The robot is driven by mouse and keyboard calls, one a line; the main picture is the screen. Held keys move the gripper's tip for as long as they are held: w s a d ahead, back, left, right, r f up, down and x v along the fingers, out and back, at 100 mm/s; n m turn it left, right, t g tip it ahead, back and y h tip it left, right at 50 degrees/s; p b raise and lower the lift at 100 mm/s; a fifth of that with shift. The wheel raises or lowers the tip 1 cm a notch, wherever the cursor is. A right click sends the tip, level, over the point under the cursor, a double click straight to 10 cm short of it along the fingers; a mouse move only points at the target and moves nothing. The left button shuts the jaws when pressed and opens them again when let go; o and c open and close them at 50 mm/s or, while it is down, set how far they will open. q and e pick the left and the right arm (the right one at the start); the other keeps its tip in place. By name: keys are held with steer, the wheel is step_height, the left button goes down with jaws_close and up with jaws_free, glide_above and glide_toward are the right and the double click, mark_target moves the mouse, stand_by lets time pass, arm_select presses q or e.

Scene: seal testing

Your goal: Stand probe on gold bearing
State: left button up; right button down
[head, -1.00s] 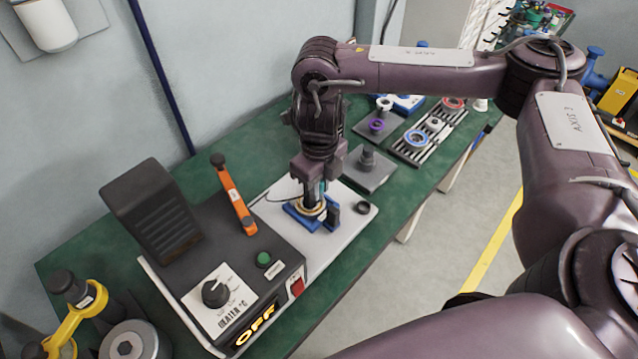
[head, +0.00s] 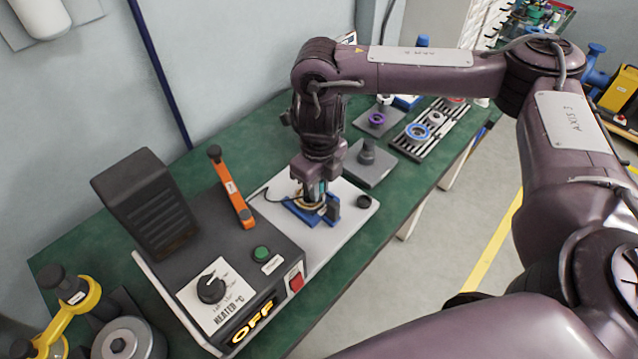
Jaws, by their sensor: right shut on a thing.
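My right gripper (head: 316,184) points straight down over the heater's light plate and is shut on the probe (head: 318,190), a dark upright piece with a bluish part, mostly hidden by the fingers. The gold bearing (head: 309,205) lies in a blue holder (head: 330,214) on the plate, directly under the gripper. The probe's lower end is at the bearing; I cannot tell whether it touches. A thin dark cable runs left from the probe. My left gripper is not in view.
The heater (head: 225,260) reads OFF, with a knob, a green button and an orange lever (head: 231,188). A small black ring (head: 364,201) lies on the plate's right. Beyond stand a grey block with a post (head: 368,160), a purple ring (head: 377,119) and a slotted rack (head: 430,133).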

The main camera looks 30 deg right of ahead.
steer(key=shift+f+b, duration=0.35)
steer(key=shift+f, duration=0.25)
steer(key=c, duration=1.3)
jaws_free()
steer(key=shift+o, duration=0.2)
steer(key=shift+r, duration=0.1)
step_height(320, 180, up, 7)
steer(key=p, duration=0.7)
steer(key=shift+p, duration=0.4)
